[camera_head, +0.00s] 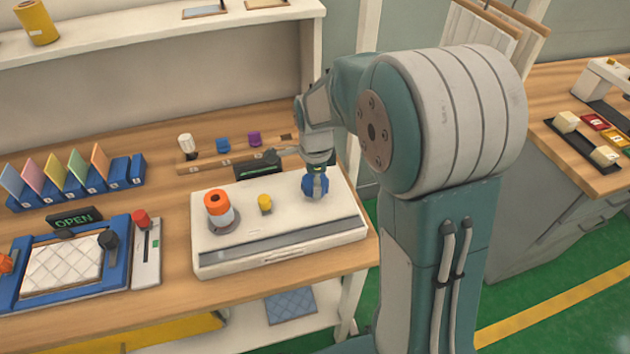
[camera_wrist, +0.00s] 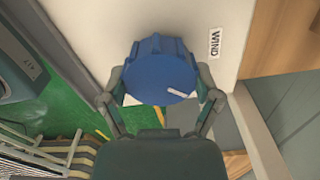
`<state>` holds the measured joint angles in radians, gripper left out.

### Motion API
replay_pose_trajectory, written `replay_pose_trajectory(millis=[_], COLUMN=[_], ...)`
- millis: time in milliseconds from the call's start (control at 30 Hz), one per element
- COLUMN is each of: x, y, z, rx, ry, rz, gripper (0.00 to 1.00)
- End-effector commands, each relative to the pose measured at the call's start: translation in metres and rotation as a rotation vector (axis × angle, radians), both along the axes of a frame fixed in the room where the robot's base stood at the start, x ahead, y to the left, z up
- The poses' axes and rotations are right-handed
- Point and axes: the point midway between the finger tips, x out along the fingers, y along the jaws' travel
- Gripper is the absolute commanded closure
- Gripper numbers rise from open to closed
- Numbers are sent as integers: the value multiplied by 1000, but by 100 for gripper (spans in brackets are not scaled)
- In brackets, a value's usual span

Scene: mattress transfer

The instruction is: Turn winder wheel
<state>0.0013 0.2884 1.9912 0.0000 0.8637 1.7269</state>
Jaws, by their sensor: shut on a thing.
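The blue winder wheel (camera_head: 315,188) stands on the right part of a white box-shaped unit (camera_head: 225,256) on the wooden bench. In the wrist view the wheel (camera_wrist: 160,62) is a ribbed blue knob with a small white mark on its face, beside a "WIND" label (camera_wrist: 214,43). My gripper (camera_head: 316,170) reaches down onto the wheel from above. In the wrist view its two fingers (camera_wrist: 160,100) are shut on the wheel, one at each side. The wheel's far side is hidden.
An orange-and-white spool (camera_head: 218,207) and a yellow peg (camera_head: 264,203) stand on the unit left of the wheel. Behind is a rack with white, blue and purple pieces (camera_head: 223,145). A blue-framed press (camera_head: 65,265) with an "OPEN" sign lies at left.

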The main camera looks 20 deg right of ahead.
Motion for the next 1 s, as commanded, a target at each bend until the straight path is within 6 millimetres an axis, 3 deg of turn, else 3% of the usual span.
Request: replay_pose_trajectory(millis=[400,1000], x=[4,4], y=[0,0], z=[3,3], rx=[1,2], ry=[-15,-16], rz=[-228,-273], gripper=[67,67])
